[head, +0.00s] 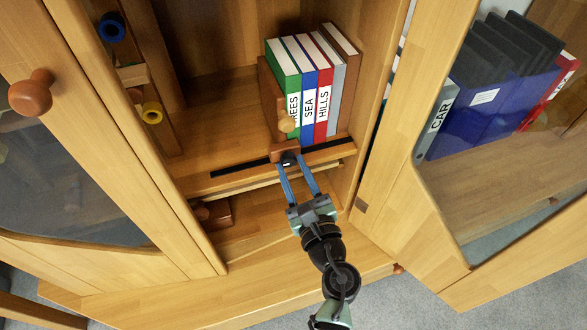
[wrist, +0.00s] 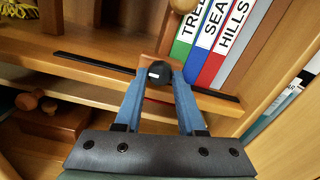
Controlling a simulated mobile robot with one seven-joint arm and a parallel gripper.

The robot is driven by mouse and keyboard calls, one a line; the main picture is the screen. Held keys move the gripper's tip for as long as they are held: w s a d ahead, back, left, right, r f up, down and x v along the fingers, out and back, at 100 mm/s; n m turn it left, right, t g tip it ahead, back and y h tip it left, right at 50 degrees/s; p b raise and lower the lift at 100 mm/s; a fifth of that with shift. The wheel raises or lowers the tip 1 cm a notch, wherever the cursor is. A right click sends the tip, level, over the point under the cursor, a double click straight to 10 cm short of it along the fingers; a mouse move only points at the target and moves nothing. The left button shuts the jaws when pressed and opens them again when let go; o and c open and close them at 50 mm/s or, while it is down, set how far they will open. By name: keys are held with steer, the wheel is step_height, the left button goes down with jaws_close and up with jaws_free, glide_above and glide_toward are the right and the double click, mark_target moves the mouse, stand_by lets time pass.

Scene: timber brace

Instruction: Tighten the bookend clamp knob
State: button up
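The wooden bookend (head: 272,100) stands upright against the left side of a row of books, with a round wooden knob (head: 286,124) on it. Its wooden clamp block (head: 284,148) sits at the shelf's front edge, over a dark slot. The black clamp knob (wrist: 158,73) is on the front of the block. My gripper (head: 289,161) reaches up to it from below. In the wrist view its blue fingers (wrist: 159,80) lie along both sides of the black knob, with no clear gap visible. The fingertips partly hide the knob's sides.
The books (head: 318,90) lean right beside the bookend. A dark strip (wrist: 95,63) runs along the shelf edge. A wooden box (head: 215,213) sits on the lower shelf. Open doors with glass stand left (head: 120,150) and right (head: 440,230). Blue and yellow rolls are at upper left.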

jaws_close()
steer(key=m+p, duration=0.3)
steer(key=m, duration=0.1)
steer(key=shift+r, duration=0.15)
steer(key=m+p, duration=0.2)
steer(key=m, duration=0.2)
steer(key=shift+m+p, duration=0.4)
steer(key=shift+f+m, duration=0.2)
steer(key=shift+m, duration=0.1)
steer(key=o, duration=0.6)
jaws_free()
